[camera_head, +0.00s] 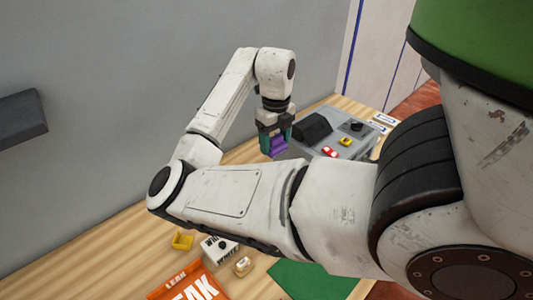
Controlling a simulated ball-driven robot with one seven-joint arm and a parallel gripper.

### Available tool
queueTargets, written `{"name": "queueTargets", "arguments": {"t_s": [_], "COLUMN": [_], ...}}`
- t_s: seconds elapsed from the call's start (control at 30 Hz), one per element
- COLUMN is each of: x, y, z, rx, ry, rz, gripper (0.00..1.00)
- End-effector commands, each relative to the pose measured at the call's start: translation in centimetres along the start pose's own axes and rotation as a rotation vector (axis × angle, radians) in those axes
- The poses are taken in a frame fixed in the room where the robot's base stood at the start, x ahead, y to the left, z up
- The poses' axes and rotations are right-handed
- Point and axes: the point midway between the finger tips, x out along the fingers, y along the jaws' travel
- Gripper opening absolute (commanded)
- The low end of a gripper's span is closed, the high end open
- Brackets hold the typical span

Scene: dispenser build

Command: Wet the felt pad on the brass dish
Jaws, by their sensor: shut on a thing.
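My gripper (276,138), pointing down, is shut on a purple object (273,147) at the left edge of a grey box-shaped unit. I cannot tell whether the purple object touches the unit. The grey unit (366,139) carries a black sloped part, a black knob, a small red piece (330,152) and a small yellow piece (345,141). A small yellow, dish-like object (182,240) lies on the table at the lower left. A small brass-coloured and pale object (243,266) lies near the front. I cannot make out which one is the brass dish, nor a felt pad.
The wooden table (110,240) runs along a grey wall. A white lettered box (219,250), an orange lettered packet (188,287) and a green mat (312,281) lie at the front. My arm crosses the middle and hides part of the table. A dark shelf (20,117) juts out at left.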

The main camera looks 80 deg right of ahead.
Motion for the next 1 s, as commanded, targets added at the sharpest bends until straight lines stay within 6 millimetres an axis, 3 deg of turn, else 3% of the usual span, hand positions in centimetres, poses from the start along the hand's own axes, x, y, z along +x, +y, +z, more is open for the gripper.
{"name": "queueTargets", "arguments": {"t_s": [0.47, 1.0], "x": [6.3, 9.6], "y": [0.0, 0.0], "z": [0.0, 0.0], "rx": [-0.001, 0.000], "ry": [0.001, 0.000], "rz": [0.000, 0.000], "gripper": [0.41, 0.41]}}
